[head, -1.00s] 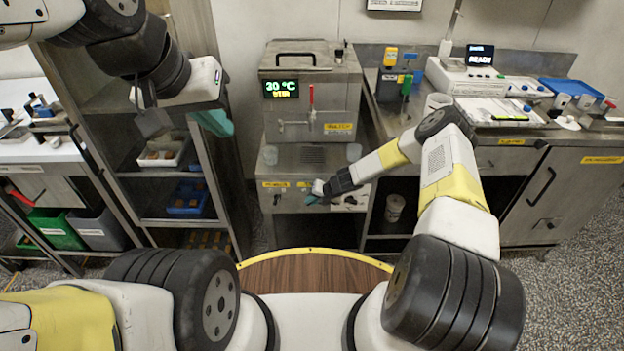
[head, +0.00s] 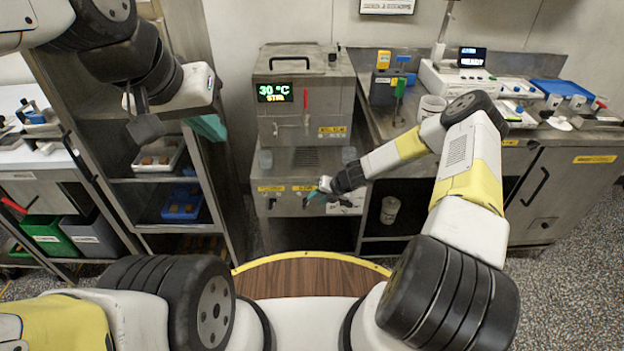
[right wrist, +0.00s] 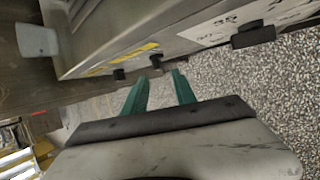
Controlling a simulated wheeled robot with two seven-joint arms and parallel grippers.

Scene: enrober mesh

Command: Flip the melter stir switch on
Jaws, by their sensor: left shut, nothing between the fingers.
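The melter (head: 305,105) is a steel box with a lit display (head: 284,92) reading 30 °C and STIR. Its lower front panel (head: 280,206) carries yellow labels and small dark controls; the control lettering is too small to read. My right gripper (head: 309,199) is at this panel, partly covering it. In the right wrist view its green fingers (right wrist: 160,75) are apart, with a black control (right wrist: 155,62) just beyond the gap; contact cannot be told. Another black control (right wrist: 118,74) is to the left. My left gripper (head: 207,128) is shut and empty by the shelf rack, far from the melter.
A steel counter (head: 400,125) with instruments adjoins the melter on the right. The shelf rack (head: 150,180) with trays stands at left. A larger black part (right wrist: 253,35) protrudes from the panel's right side. Floor shows below the panel.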

